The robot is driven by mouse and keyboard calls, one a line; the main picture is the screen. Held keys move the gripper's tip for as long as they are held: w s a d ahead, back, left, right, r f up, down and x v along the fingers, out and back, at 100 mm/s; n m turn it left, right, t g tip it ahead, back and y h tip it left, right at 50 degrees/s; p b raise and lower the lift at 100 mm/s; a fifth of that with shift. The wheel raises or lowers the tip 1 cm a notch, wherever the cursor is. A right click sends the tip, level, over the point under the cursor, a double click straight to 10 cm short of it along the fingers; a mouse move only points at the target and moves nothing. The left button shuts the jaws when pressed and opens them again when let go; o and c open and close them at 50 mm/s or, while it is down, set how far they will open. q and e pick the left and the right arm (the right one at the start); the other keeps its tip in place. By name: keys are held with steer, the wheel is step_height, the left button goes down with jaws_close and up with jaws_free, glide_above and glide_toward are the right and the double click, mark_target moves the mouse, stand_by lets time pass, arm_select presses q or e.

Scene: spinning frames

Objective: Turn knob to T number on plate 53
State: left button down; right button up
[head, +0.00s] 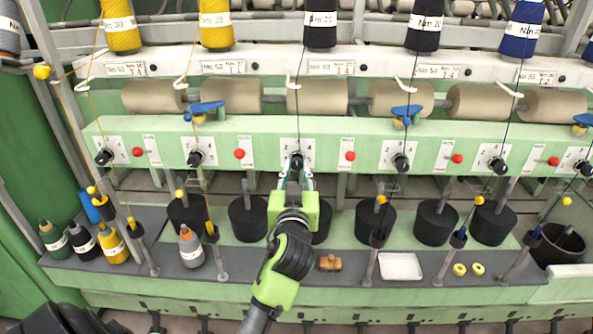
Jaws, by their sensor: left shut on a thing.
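Plate 53 (331,68) is a white label on the upper rail, with a red T number too small to read surely. Below it, a black knob (297,157) sits on a white dial plate (309,151) on the green panel, with a 2 on its left and a 4 on its right. My left gripper (296,170) reaches up from below and is shut on this knob. Its fingers cover the knob's lower part, and I cannot tell which number the knob points to. My right gripper is not in view.
Similar knobs sit either side, such as one at left (195,157) and one at right (401,162). A red button (350,156) is right of the held knob. Threads hang in front of the panel. Bobbins (190,247), a white tray (400,267) and black cans (434,222) occupy the shelf.

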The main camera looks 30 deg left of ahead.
arm_select(q)
steer(key=shift+m, duration=0.3)
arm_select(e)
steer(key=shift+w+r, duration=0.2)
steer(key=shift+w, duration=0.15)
arm_select(q)
steer(key=m+p, duration=0.2)
steer(key=m, duration=0.3)
steer(key=shift+r+m, duration=0.1)
steer(key=shift+m, duration=0.2)
steer(key=m+p, duration=0.2)
steer(key=m, duration=0.2)
steer(key=shift+a, duration=0.1)
steer(key=shift+m+p, duration=0.35)
steer(key=shift+m, duration=0.35)
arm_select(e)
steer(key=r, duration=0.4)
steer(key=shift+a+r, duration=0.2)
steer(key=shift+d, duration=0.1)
arm_select(q)
steer(key=c, duration=1.8)
jaws_free()
steer(key=shift+o, duration=0.2)
steer(key=shift+w+a, duration=0.1)
steer(key=shift+a, duration=0.05)
